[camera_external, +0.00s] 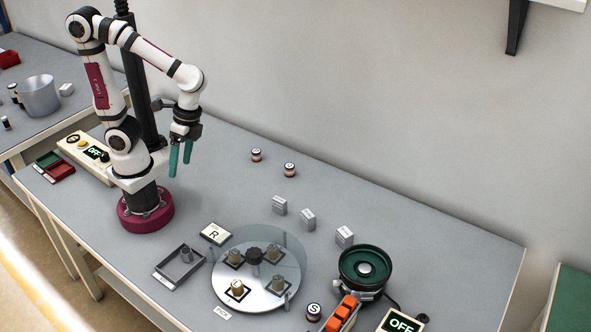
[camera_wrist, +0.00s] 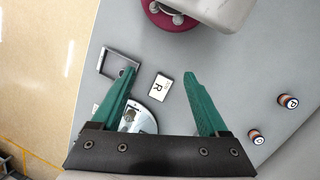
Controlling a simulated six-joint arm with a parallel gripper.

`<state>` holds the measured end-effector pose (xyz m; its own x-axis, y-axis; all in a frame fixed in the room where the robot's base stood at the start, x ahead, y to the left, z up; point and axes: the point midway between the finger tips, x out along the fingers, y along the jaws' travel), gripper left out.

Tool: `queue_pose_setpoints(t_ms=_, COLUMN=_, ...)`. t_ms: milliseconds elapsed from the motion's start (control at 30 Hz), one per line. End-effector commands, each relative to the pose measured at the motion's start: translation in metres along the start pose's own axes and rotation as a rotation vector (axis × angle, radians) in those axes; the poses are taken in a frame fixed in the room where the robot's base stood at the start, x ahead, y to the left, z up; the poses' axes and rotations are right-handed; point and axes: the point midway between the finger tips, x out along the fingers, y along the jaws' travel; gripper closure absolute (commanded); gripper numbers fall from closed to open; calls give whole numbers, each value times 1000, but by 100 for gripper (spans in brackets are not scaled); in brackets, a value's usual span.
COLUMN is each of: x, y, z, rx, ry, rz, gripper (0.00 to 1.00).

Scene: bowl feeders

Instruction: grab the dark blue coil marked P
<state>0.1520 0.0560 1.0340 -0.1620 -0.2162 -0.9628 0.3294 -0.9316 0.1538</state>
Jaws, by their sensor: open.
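A small upright coil with dark ends, a reddish-brown middle and a pale top marked P (camera_wrist: 291,102) is at the right of the wrist view. By its place, it is the further-back coil (camera_external: 256,155) in the external view. A similar coil (camera_external: 289,170) stands a little nearer the camera; it also shows in the wrist view (camera_wrist: 257,138), its letter too small to read. My gripper (camera_external: 180,168), with green fingers, is open and empty above the table, left of both coils. Its fingers also show in the wrist view (camera_wrist: 159,73).
A round glass-covered disc (camera_external: 222,272), a grey tray (camera_external: 168,268), an R plate (camera_external: 216,234) and a green bowl feeder (camera_external: 350,264) are nearer the camera. A coil marked S (camera_external: 314,312) stands at the front. Table around the coils is clear.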

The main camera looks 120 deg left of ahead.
Motion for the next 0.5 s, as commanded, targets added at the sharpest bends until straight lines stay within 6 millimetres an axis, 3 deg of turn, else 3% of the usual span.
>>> queue_pose_setpoints(t_ms=67, x=2, y=-26, z=-23, rx=-378, ry=-32, rz=206, gripper=23)
queue_pose_setpoints(t_ms=167, x=7, y=-80, z=-53, rx=-891, ry=-44, rz=524, gripper=23)
queue_pose_setpoints(t_ms=267, x=20, y=-166, z=-62, rx=-1399, ry=-24, rz=896, gripper=23)
queue_pose_setpoints(t_ms=300, x=29, y=-203, z=-57, rx=-1586, ry=-8, rz=1053, gripper=23)
queue_pose_setpoints(t_ms=400, x=59, y=-286, z=-22, rx=-1957, ry=51, rz=1430, gripper=23)
queue_pose_setpoints(t_ms=500, x=88, y=-338, z=20, rx=-2181, ry=112, rz=1729, gripper=23)
